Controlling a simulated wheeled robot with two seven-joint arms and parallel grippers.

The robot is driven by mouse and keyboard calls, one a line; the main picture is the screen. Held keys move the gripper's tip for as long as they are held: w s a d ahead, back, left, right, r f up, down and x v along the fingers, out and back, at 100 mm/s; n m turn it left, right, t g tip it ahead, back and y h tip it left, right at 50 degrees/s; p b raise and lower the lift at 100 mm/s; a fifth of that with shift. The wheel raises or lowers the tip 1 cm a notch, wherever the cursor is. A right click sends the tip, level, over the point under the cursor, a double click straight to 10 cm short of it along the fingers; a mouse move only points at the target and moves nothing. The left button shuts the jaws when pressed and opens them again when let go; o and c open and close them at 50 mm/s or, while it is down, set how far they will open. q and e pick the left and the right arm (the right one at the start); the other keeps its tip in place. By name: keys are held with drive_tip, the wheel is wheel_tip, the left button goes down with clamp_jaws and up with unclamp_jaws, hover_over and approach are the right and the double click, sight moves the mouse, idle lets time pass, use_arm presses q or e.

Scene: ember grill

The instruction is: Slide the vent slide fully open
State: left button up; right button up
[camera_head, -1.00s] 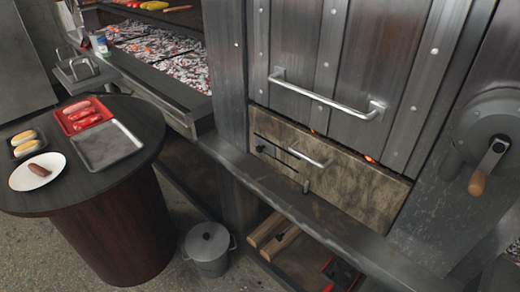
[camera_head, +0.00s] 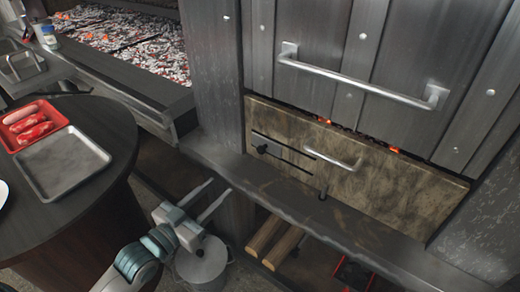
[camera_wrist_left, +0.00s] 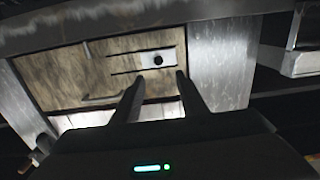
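The vent slide's small black knob (camera_head: 262,149) sits near the left end of the dark slots in the tan panel (camera_head: 400,185) below the grill door. In the left wrist view the knob (camera_wrist_left: 158,60) shows on a pale strip between two dark slot lines. My left gripper (camera_head: 220,187) is open and empty, in front of and below the panel, to the lower left of the knob and apart from it. Its two fingers (camera_wrist_left: 160,77) point toward the panel in the left wrist view. My right gripper is not in view.
A dark ledge (camera_head: 290,205) runs below the panel. A silver panel handle (camera_head: 335,160) and a short upright peg (camera_head: 323,194) are right of the knob. The round table (camera_head: 95,165) with a grey tray (camera_head: 62,165) is at left. A lidded bucket (camera_head: 203,265) stands below my gripper.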

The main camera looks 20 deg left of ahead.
sight(260, 151)
use_arm(q)
drive_tip(key=shift+s+d+r, duration=0.1)
drive_tip(key=shift+d+r, duration=0.1)
drive_tip(key=shift+r, duration=0.35)
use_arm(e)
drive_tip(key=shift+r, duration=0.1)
